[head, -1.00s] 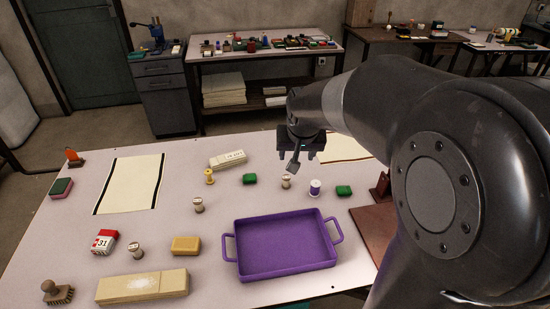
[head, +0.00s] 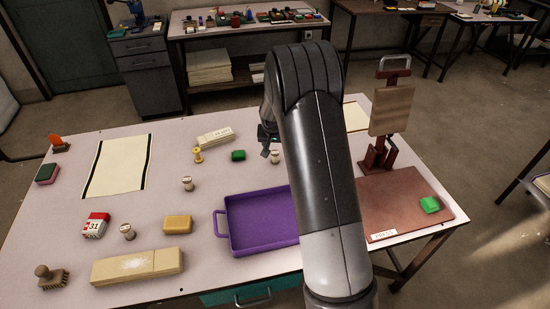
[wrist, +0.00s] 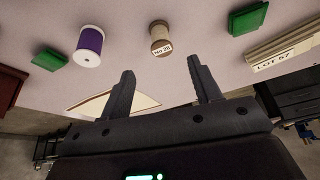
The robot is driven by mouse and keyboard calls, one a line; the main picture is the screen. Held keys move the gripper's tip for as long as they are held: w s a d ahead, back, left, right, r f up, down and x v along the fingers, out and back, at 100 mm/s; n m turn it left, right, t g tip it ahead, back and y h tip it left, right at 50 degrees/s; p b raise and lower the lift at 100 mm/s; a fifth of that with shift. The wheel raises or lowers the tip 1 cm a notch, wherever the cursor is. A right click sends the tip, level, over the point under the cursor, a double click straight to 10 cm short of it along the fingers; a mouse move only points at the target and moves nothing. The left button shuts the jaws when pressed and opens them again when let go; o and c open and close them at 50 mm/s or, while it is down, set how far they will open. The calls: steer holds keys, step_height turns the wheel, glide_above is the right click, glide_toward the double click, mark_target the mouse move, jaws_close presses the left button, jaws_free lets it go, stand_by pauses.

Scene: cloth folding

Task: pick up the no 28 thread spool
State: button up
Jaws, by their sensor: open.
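The no 28 thread spool (wrist: 161,40) is a pale-ended spool with brownish thread; its label reads NO 28 in the wrist view. In the head view, that spool (head: 275,157) stands on the table between a green block (head: 238,155) and my arm. My gripper (wrist: 162,73) is open and empty, and the spool lies just beyond the gap between its fingertips. In the head view, my gripper (head: 267,145) is just behind and left of the spool, partly hidden by my arm.
A purple spool (wrist: 88,46) and another green block (wrist: 49,60) stand on one side of the spool; a LOT 57 box (wrist: 283,57) is on the other. The purple tray (head: 228,193) is in front. More spools (head: 188,184) stand left. A stand (head: 376,153) rises right.

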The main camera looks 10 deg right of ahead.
mark_target(275, 153)
steer(key=x, duration=0.9)
steer(key=shift+w+a+f, duration=0.1)
steer(key=shift+w+f, duration=0.1)
steer(key=shift+f, duration=0.05)
steer(key=shift+c, duration=0.4)
steer(key=c, duration=1)
steer(key=shift+r, duration=0.1)
